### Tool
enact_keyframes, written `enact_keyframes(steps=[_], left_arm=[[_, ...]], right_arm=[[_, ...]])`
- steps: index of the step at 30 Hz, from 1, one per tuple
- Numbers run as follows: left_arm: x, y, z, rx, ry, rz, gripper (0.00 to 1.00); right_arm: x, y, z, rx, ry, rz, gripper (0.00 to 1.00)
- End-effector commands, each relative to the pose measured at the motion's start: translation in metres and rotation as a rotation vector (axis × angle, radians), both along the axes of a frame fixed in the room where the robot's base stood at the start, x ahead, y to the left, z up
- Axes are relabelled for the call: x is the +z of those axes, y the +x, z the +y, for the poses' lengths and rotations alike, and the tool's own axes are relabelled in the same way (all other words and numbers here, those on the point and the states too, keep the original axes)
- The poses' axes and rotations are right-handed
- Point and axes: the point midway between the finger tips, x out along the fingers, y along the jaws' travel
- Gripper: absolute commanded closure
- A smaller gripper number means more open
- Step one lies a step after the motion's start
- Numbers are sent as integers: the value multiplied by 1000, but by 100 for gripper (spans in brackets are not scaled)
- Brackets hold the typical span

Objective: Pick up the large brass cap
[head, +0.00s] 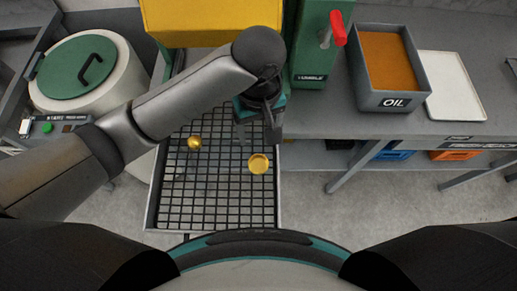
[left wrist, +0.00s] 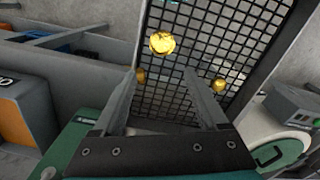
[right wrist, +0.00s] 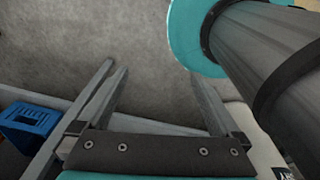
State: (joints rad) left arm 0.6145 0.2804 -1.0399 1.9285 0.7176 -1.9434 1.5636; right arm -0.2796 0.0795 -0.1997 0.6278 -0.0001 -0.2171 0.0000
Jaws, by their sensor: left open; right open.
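The large brass cap (head: 259,163) looks like a round, shallow golden disc on the black grid of a tray. In the left wrist view a bright golden piece (left wrist: 162,43), which appears to be this cap, lies beyond the fingertips. My left gripper (head: 258,132) is open and empty, pointing down over the grid, just behind the cap in the head view. My right gripper (right wrist: 155,76) is open and empty, with only floor between its fingers. It is not visible in the head view.
A smaller brass piece (head: 194,142) sits left on the grid tray (head: 160,190). The left wrist view shows two smaller brass pieces; the arm may hide one from the head. An oil bin (head: 390,100) and white tray (head: 453,85) stand right, a green-lidded drum (head: 78,68) left.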

Motion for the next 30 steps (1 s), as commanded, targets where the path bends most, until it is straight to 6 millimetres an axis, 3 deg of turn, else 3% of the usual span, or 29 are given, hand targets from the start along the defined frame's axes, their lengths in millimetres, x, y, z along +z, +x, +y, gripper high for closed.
enact_keyframes(steps=[3,8,12,19,30], left_arm=[[-24,-1,2,2,5,4,24],[-60,-1,2,2,4,4,24],[-83,-1,2,1,5,2,24],[-99,-1,1,0,3,1,24],[-145,-4,2,1,2,0,24]], right_arm=[[-8,-21,-1,0,-3,33,0],[-16,-33,-2,0,-4,53,0],[-20,-30,-2,0,-4,48,0],[-22,-17,-1,0,-2,26,0],[-33,-17,-1,0,-1,25,0]])
